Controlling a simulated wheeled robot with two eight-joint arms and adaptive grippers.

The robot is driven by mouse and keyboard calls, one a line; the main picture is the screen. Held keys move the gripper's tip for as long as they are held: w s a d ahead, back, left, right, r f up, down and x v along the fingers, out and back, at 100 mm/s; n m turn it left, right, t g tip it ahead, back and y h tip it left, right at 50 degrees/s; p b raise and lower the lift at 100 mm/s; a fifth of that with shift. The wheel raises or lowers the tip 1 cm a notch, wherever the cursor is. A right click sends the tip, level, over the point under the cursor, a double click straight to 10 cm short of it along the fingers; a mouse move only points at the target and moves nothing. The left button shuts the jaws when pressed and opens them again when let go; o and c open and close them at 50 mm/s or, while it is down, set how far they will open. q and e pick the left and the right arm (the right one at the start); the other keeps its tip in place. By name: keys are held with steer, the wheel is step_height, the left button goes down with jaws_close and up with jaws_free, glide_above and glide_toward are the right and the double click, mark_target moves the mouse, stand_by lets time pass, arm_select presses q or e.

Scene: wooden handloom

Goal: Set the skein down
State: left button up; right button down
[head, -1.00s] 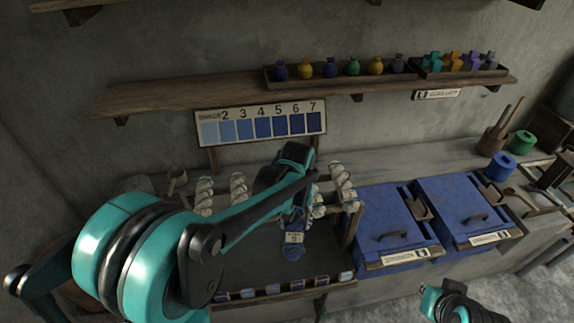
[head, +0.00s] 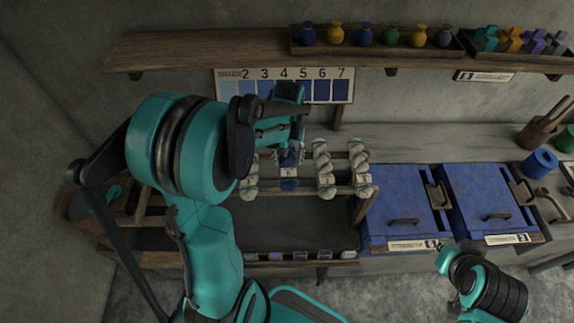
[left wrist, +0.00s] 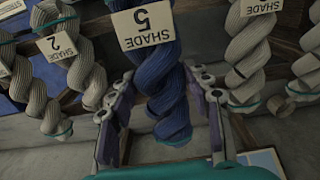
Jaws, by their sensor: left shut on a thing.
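The dark blue skein (head: 289,184) hangs upright in line with the pale skeins on the wooden rack (head: 362,208). In the left wrist view the blue skein (left wrist: 172,98) has a tag reading SHADE 5. My left gripper (head: 289,154) is shut on it, with one finger on each side in the left wrist view (left wrist: 166,112). My arm hides part of the rack, and I cannot tell whether the skein touches a rail or peg. Part of my right arm shows at lower right, but its fingers cannot be made out.
Pale skeins (head: 325,170) hang close by on the rack; one skein (left wrist: 72,70) has a SHADE 2 tag. The numbered shade board (head: 342,88) stands behind. Blue lidded vats (head: 398,205) stand to the right. A shelf (head: 190,48) with small bottles runs above.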

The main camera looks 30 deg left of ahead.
arm_select(q)
steer(key=shift+a+f, duration=0.25)
steer(key=shift+f, duration=0.15)
steer(key=shift+f+b, duration=0.5)
steer(key=shift+f, duration=1.25)
steer(key=shift+f, duration=0.1)
steer(key=o, duration=1.3)
